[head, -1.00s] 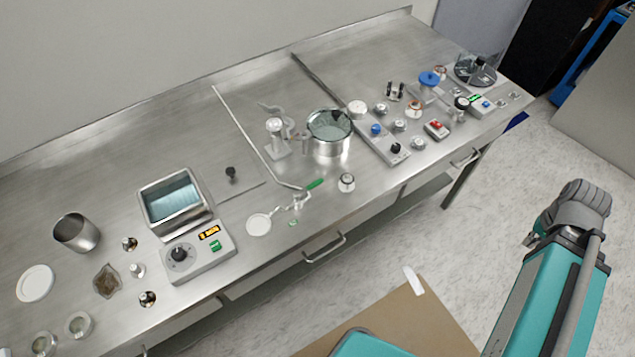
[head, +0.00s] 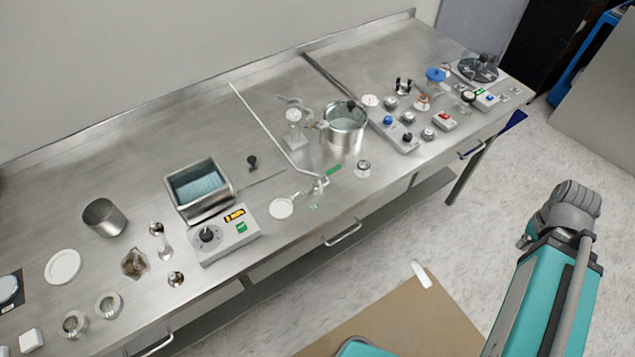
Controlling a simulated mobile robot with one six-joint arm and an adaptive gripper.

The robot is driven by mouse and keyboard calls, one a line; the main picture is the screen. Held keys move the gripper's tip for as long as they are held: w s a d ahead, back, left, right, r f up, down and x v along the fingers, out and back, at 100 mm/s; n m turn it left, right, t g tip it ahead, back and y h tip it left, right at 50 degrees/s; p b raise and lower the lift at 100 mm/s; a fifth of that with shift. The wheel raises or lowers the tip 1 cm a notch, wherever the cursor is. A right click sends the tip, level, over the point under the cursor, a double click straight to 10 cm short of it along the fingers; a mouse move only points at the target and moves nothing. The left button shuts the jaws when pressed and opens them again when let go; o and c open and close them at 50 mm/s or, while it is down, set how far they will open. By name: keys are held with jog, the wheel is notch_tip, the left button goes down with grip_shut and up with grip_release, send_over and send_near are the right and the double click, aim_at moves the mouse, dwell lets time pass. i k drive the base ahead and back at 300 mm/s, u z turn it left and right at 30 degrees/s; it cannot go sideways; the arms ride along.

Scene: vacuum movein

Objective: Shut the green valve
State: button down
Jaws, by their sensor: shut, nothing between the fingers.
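The green valve (head: 333,170) shows as a small green lever handle on a thin metal pipe fitting. It sits near the front edge of the steel bench, at the middle of the head view. The lever points up and to the right, roughly in line with the fitting. At this size I cannot tell from the lever whether the valve is open or shut. My teal arm shows at the right, over the floor and well apart from the valve. My gripper is not in view.
The steel bench (head: 290,235) runs across the view. Near the valve stand a metal pot (head: 345,138), a small jar (head: 362,169) and a white disc (head: 281,208). A heated bath (head: 200,205) stands to the left.

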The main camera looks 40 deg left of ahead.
aim_at(316, 180)
jog(key=u, duration=0.05)
jog(key=k, duration=0.75)
jog(key=u, duration=1.65)
